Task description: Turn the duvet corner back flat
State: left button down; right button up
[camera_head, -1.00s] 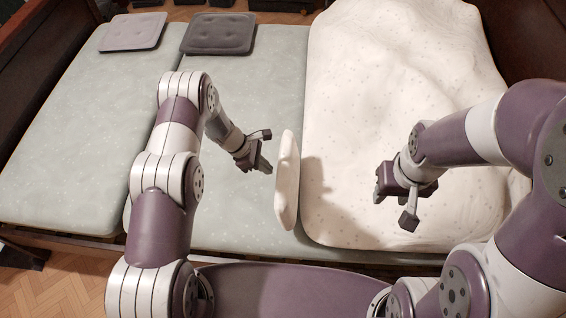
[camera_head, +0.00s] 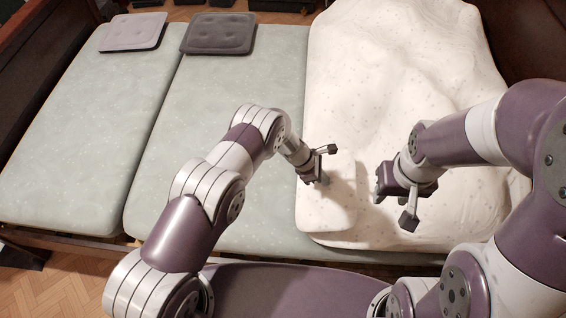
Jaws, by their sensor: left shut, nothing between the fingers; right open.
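The cream, dotted duvet (camera_head: 400,100) covers the right part of the bed. Its front left corner flap (camera_head: 328,205) lies over onto the duvet, its left edge slightly past the duvet's side. Whether it is fully flat I cannot tell. My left gripper (camera_head: 323,180) is shut and empty, at the flap's upper edge; whether it touches the cloth is unclear. My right gripper (camera_head: 393,205) is open and empty, above the duvet to the right of the flap.
Two pale green mattresses (camera_head: 90,120) lie bare to the left. A light grey cushion (camera_head: 132,32) and a dark grey cushion (camera_head: 220,34) lie at their far end. Dark wooden bed boards stand at both sides.

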aim_at(332, 184)
pick_arm(q)
jog(key=x, duration=0.4)
jog(key=shift+d+f, duration=0.15)
jog(key=shift+d, duration=0.3)
jog(key=shift+f, duration=0.1)
jog(key=shift+r, duration=0.65)
notch_tip(332, 184, up, 7)
jog(key=p, duration=0.5)
